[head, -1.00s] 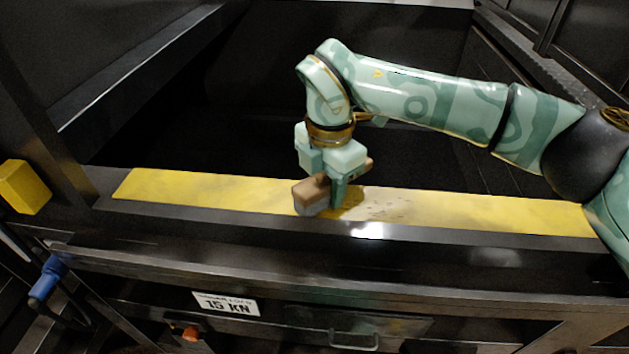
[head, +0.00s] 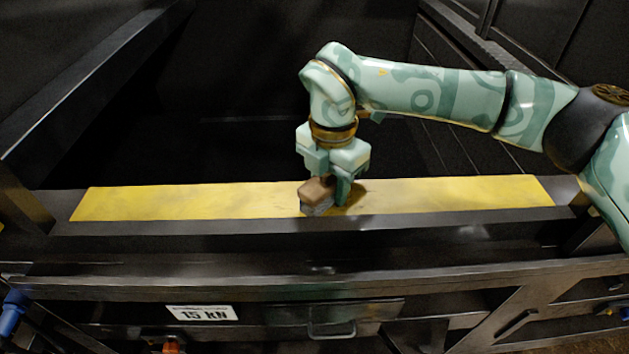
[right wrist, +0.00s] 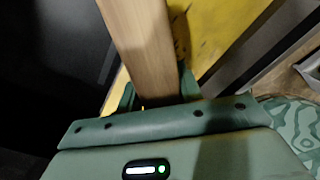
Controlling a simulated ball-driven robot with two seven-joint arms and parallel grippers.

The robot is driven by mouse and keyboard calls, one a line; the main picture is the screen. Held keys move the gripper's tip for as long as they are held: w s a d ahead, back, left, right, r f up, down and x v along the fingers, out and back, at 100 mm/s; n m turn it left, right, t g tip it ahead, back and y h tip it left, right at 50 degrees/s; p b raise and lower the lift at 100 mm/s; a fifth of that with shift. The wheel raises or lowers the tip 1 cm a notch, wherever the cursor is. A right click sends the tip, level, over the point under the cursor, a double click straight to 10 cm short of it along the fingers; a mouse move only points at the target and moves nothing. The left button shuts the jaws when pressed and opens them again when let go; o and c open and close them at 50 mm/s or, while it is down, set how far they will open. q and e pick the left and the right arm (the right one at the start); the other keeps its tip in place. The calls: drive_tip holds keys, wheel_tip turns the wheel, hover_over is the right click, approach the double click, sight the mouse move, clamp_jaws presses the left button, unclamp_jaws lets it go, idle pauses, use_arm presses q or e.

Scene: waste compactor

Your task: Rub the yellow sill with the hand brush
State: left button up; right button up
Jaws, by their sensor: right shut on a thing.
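The yellow sill (head: 200,200) is a long flat strip along the dark front edge of the compactor. It looks smudged in places. My right gripper (head: 335,188) is shut on the hand brush (head: 317,193), which has a brown wooden body with greyish bristles below. The brush is near the middle of the sill, at its front edge, and appears to touch it; the exact contact is hard to see. In the right wrist view the brush's wooden handle (right wrist: 150,45) runs between the fingers (right wrist: 155,95), with the sill (right wrist: 212,35) beneath. My left gripper is not in view.
Behind the sill is the dark open compactor bin (head: 230,140) with high side walls. Below it, the front panel carries a "15 kN" label (head: 202,313) and a metal handle (head: 332,328). A blue part (head: 12,312) shows at the lower left.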

sight(354, 197)
drive_tip(key=shift+d+f, duration=0.1)
drive_tip(key=shift+d, duration=2.1)
